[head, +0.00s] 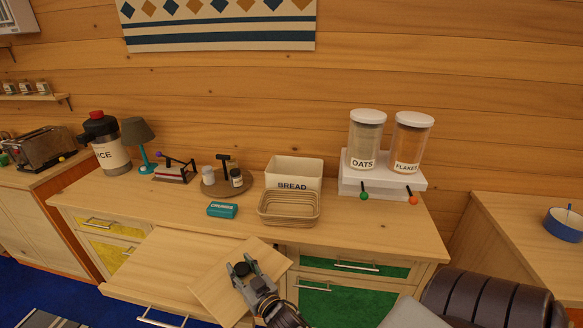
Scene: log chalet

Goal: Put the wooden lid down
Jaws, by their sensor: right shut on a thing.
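The wooden lid (213,290) is a flat pale square board with a dark knob. My right gripper (243,269) is shut on the knob, and the lid is turned at an angle to the counter edge. It overlaps the right part of a pulled-out wooden board (165,262) below the counter; I cannot tell whether it touches it. The white bread box (308,168), marked BREAD, stands open-topped on the counter. My left gripper is not in view.
A wicker basket (289,219) stands in front of the bread box, with a teal packet (222,210) to its left. A round tray (222,188) holds small jars. A white stand (382,178) bears oats and flakes jars. The left of the pulled-out board is clear.

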